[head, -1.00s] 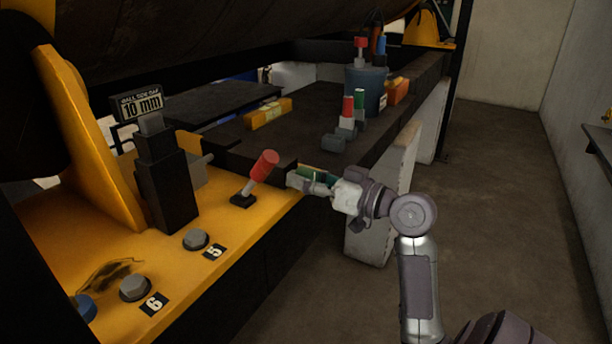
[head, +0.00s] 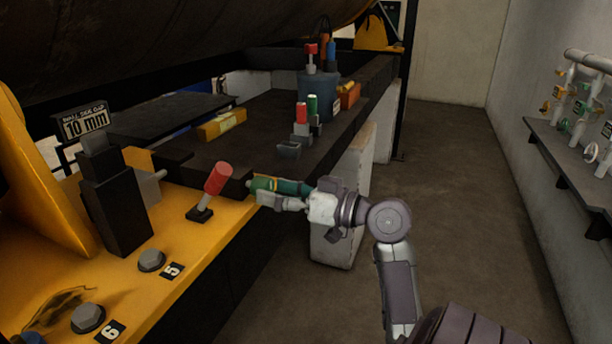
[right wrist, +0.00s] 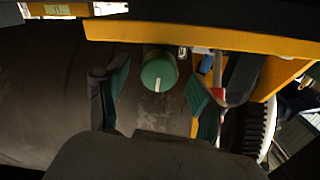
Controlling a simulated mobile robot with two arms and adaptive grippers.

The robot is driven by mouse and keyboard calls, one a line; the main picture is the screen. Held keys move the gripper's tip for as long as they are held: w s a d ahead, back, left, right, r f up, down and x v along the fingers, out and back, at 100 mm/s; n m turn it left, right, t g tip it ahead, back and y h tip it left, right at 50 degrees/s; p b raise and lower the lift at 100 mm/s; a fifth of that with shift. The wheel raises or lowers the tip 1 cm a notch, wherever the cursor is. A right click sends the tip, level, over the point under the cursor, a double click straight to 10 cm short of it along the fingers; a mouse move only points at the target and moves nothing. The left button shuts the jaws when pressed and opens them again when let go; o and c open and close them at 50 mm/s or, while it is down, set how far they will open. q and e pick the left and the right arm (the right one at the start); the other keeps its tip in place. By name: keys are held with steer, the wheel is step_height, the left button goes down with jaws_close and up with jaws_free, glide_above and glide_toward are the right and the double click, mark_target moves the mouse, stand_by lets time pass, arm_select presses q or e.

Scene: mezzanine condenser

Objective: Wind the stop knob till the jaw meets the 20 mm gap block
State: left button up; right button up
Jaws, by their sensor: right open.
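In the right wrist view a round green knob (right wrist: 158,72) with a white mark sits between my open fingers, apart from both. I take it for the stop knob; I cannot see it clearly in the head view. My right gripper (head: 262,192) is open, at the right edge of the yellow frame, right of a red-handled lever; in the right wrist view its green-padded fingers (right wrist: 158,95) flank the knob. I cannot make out the jaw or the 20 mm gap block. My left gripper is out of view.
The red-handled lever (head: 217,179) stands close left of my right gripper. The dark bench (head: 255,140) carries a yellow block (head: 222,123), small red and green-topped pieces and a blue bin (head: 317,98). A wall shelf (head: 575,165) holds valves. The floor between is clear.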

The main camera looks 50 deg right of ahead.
steer(key=v, duration=0.8)
steer(key=shift+s, duration=0.35)
steer(key=shift+d, duration=0.1)
